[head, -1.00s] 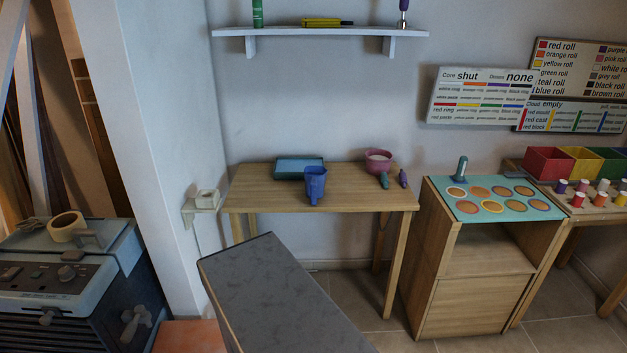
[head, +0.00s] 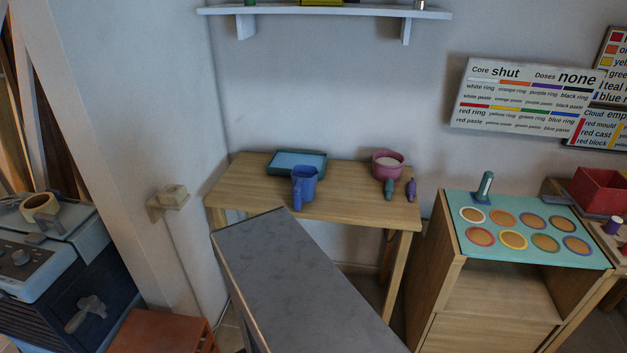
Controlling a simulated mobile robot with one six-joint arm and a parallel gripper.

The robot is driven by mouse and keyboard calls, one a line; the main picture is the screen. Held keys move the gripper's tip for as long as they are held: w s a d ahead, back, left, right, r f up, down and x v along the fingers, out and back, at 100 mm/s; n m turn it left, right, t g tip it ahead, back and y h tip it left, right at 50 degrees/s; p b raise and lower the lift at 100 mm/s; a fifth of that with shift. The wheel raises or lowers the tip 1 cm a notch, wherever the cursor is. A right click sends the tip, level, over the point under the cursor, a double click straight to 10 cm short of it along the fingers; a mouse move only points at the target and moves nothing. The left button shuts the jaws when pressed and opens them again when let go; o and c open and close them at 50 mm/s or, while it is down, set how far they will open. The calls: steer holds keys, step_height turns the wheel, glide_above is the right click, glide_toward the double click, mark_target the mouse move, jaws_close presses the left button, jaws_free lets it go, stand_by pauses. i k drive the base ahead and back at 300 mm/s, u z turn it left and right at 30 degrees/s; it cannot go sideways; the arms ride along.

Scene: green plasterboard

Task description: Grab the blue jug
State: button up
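The blue jug (head: 304,186) stands upright near the front edge of a wooden table (head: 345,205), left of the table's middle. A teal tray (head: 297,163) lies just behind it, partly hidden by the jug. My gripper is not in view, so its state does not show.
On the table's right are a pink bowl (head: 387,165) and two small purple and teal items (head: 411,190). A grey-topped counter (head: 290,275) reaches in front of the table. A cabinet with coloured rings (head: 540,240) stands right, a dark machine (head: 60,270) left.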

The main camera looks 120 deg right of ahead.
mark_target(304, 178)
steer(key=z, duration=0.1)
steer(key=k, duration=1)
steer(key=z, duration=0.7)
steer(key=k, duration=1.6)
steer(key=i, duration=0.65)
steer(key=z, duration=0.05)
